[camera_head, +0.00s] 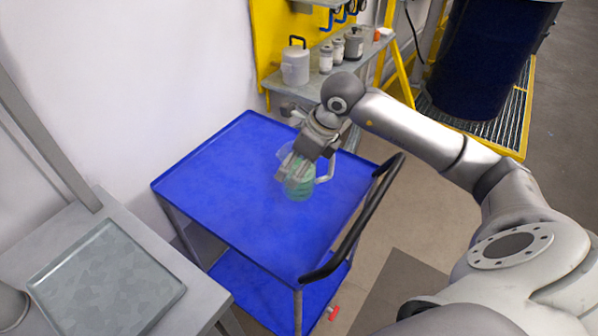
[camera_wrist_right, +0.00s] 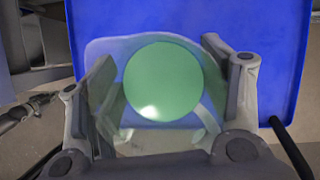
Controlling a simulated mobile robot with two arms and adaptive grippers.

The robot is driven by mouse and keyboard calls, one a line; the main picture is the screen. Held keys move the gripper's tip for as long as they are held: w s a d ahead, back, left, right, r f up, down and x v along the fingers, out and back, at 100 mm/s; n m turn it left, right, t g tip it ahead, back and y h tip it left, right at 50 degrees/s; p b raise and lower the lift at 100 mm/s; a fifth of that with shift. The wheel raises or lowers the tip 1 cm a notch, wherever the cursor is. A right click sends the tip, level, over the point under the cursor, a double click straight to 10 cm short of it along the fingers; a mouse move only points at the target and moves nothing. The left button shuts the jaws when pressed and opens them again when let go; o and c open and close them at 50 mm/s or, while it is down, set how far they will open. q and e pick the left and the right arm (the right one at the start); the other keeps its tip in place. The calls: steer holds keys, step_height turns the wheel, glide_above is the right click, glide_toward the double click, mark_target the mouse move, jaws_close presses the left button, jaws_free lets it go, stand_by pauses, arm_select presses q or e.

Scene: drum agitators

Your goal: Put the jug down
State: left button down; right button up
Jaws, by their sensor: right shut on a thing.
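The jug (camera_head: 300,188) is clear with green liquid in it and a pale handle on its right side. My right gripper (camera_head: 295,170) is shut on the jug from above, over the blue cart top (camera_head: 215,200). In the right wrist view the green liquid (camera_wrist_right: 165,82) shows as a round disc between the two fingers of my right gripper (camera_wrist_right: 165,100). The jug looks upright. I cannot tell whether its base touches the cart top. My left gripper is not in view.
The cart has a black push handle (camera_head: 358,225) on its right. A grey table with a metal tray (camera_head: 105,285) stands at the lower left. A shelf with a white canister (camera_head: 295,66) and small jars is behind. A dark blue drum (camera_head: 485,60) stands at upper right. The cart top around the jug is clear.

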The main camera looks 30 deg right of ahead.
steer(key=w+d+f, duration=0.1)
steer(key=f, duration=0.1)
steer(key=f+p, duration=0.1)
steer(key=f, duration=0.2)
steer(key=w+d+f+p, duration=0.1)
steer(key=f, duration=0.1)
steer(key=shift+w+d+f, duration=0.15)
steer(key=shift+w+d, duration=0.2)
steer(key=shift+f, duration=0.3)
steer(key=shift+f, duration=0.1)
steer(key=shift+f, duration=0.15)
steer(key=o, duration=1.3)
